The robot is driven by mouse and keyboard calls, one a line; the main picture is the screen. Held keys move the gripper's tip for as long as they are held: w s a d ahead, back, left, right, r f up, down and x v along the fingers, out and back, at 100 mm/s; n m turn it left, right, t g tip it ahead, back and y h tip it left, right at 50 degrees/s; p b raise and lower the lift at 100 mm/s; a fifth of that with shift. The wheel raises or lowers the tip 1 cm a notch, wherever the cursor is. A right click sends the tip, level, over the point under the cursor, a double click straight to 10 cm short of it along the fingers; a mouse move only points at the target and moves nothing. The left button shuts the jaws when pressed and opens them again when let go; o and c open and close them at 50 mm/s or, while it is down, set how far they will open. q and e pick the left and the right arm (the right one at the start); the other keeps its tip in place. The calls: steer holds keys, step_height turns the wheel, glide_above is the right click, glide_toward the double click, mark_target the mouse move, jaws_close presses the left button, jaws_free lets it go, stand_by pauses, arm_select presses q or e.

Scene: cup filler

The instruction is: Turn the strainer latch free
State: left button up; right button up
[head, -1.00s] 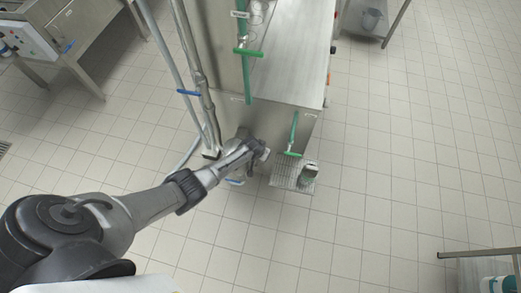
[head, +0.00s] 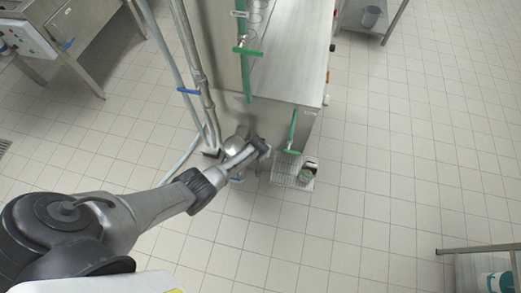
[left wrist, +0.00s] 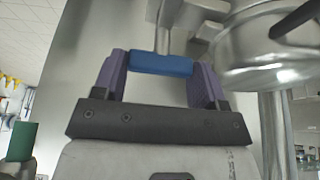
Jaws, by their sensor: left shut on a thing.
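The strainer is a rounded shiny metal housing beside the machine's lower side in the head view (head: 235,144). It fills the upper right of the left wrist view (left wrist: 265,50). A blue bar, seemingly the strainer latch handle (left wrist: 160,64), lies across the purple fingertips in the left wrist view. My left gripper (head: 264,148) is at the strainer's right side in the head view. In the left wrist view my left gripper (left wrist: 161,72) is shut on the blue bar. The arm hides part of the strainer. My right gripper is not in view.
Green-handled valves (head: 292,152) hang at the machine's side. A blue-handled pipe (head: 189,91) rises at the left. The tiled floor in front is clear.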

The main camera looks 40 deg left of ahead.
arm_select(q)
steer(key=o, duration=0.9)
steer(key=shift+o, duration=0.2)
steer(key=shift+r, duration=0.1)
steer(key=shift+s+d+r+p, duration=0.1)
steer(key=shift+r+p, duration=0.25)
steer(key=p+v, duration=0.5)
steer(key=v, duration=0.8)
